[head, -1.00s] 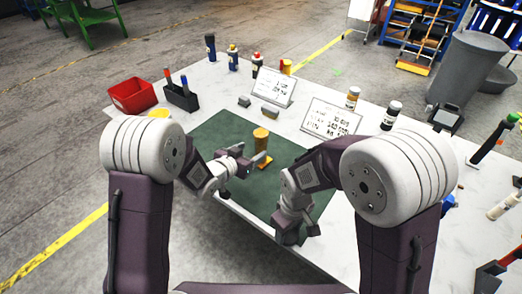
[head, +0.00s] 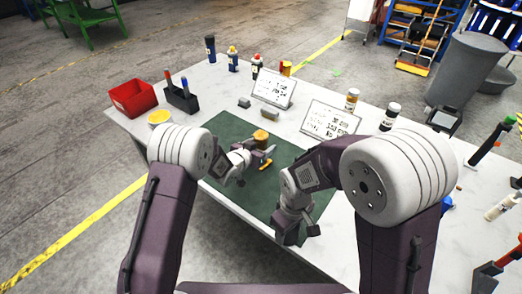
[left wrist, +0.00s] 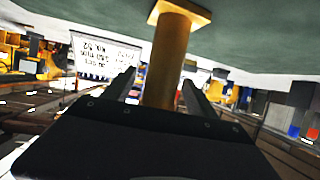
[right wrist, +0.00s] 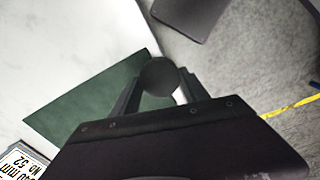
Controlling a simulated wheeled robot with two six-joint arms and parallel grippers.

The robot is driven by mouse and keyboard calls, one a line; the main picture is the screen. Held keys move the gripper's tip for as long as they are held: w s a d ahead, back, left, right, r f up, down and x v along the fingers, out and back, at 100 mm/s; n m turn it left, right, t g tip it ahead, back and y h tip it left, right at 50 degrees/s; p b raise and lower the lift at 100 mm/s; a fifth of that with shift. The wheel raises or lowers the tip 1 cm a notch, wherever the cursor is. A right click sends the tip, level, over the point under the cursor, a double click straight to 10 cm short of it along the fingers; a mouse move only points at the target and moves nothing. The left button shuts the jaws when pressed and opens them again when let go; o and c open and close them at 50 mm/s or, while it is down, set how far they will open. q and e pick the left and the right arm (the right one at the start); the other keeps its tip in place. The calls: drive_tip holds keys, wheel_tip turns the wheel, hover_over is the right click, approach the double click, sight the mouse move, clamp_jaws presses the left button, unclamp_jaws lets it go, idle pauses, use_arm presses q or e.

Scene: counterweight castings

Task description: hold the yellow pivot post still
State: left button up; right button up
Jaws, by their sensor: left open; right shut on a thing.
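The yellow pivot post (head: 261,136) stands upright on the green mat, with its yellow foot (head: 266,163) partly hidden by my left gripper. In the left wrist view the post (left wrist: 168,65) runs between the two fingers of my left gripper (left wrist: 160,90), its square base at the top of the picture. My left gripper (head: 254,158) is open, its fingers either side of the post; I see no clear grip. My right gripper (head: 300,228) is low at the mat's front part. In the right wrist view it is shut on a dark round thing (right wrist: 160,76).
The green mat (head: 232,125) lies on a white table (head: 190,120). Two white printed cards (head: 273,88) (head: 331,121) and small grey blocks (head: 270,114) stand behind it. A red bin (head: 131,97), a black tool holder (head: 181,98) and a yellow-topped tub (head: 159,118) are at left.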

use_arm(q)
drive_tip(key=shift+x, duration=1.55)
drive_tip(key=shift+a, duration=0.1)
clamp_jaws()
